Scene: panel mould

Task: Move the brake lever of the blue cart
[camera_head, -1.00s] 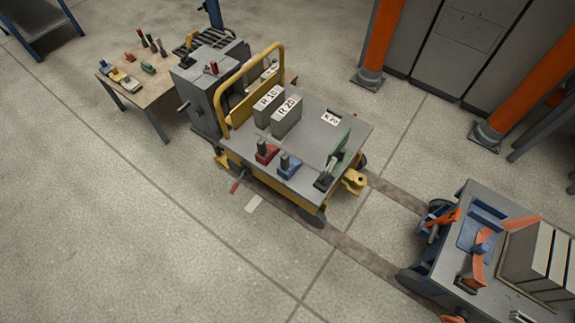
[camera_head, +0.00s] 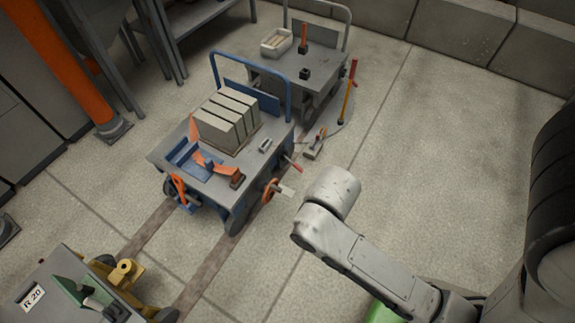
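The blue cart (camera_head: 166,160) stands left of the middle, with a grey deck and a blue push handle (camera_head: 284,95) at its far end. A thin lever with a red tip (camera_head: 294,164) sticks out from its right side. An orange handwheel (camera_head: 270,191) sits lower on the same side. I cannot tell for certain which is the brake lever; the red-tipped one looks most like a lever. My grey arm reaches in from the lower right, and its bent link is right of the cart, apart from it in the picture. My gripper's fingers do not show.
Grey blocks (camera_head: 227,121) and orange parts lie on the blue cart. A grey cart (camera_head: 330,62) stands behind it. A yellow cart (camera_head: 50,278) is at lower left, on the same floor rails. A pole with a red top (camera_head: 347,95) stands at right. Open floor (camera_head: 430,130) lies right.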

